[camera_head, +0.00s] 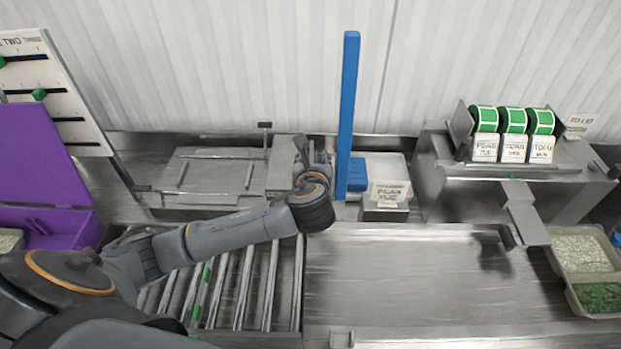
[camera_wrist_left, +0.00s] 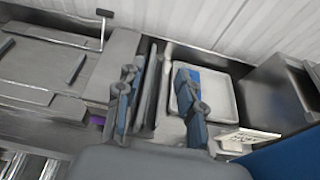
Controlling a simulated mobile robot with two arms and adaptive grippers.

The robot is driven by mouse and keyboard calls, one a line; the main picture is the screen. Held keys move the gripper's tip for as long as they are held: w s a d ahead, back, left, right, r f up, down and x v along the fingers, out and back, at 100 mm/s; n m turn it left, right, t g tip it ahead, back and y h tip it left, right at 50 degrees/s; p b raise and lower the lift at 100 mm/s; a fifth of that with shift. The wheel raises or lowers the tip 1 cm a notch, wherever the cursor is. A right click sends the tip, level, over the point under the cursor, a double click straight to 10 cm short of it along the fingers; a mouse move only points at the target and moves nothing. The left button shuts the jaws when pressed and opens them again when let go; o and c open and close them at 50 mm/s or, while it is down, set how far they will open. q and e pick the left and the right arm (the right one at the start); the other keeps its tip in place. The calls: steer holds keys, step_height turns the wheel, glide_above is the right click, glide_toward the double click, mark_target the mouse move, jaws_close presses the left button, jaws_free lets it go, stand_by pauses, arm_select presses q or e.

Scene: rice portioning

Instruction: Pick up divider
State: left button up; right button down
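Thin grey upright plates (camera_wrist_left: 150,88), which look like dividers, stand on edge in a narrow holder behind the work surface. They show in the left wrist view, in the gap between my fingers. My left gripper (camera_wrist_left: 157,105) is open, with one blue-padded finger on each side of the plates. I cannot tell whether either finger touches them. In the head view my left gripper (camera_head: 316,165) is over the back ledge, just left of a tall blue post (camera_head: 348,110); my arm and gripper mostly hide the plates there. My right gripper is not in view.
The blue post stands close to my left gripper. A shallow white tray (camera_wrist_left: 232,95) and a label block (camera_head: 388,196) are just right. A label dispenser (camera_head: 445,185) and food trays (camera_head: 572,283) stand farther right. The steel worktop (camera_head: 400,285) is clear.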

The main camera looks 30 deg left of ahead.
arm_select(q)
step_height(320, 180, down, 7)
steer(key=b, duration=0.7)
steer(key=x, duration=0.4)
steer(key=p+x, duration=0.1)
steer(key=x, duration=0.3)
steer(key=shift+w+f, duration=0.2)
steer(key=shift+f, duration=0.15)
steer(key=x, duration=0.1)
steer(key=p+x, duration=0.1)
steer(key=x, duration=0.1)
steer(key=f+x, duration=0.1)
steer(key=shift+a+f+p, duration=0.1)
steer(key=shift+a+p, duration=0.2)
steer(key=shift+a, duration=0.05)
steer(key=shift+w+a+f, duration=0.15)
steer(key=shift+w+f, duration=0.05)
steer(key=shift+w, duration=0.15)
jaws_close()
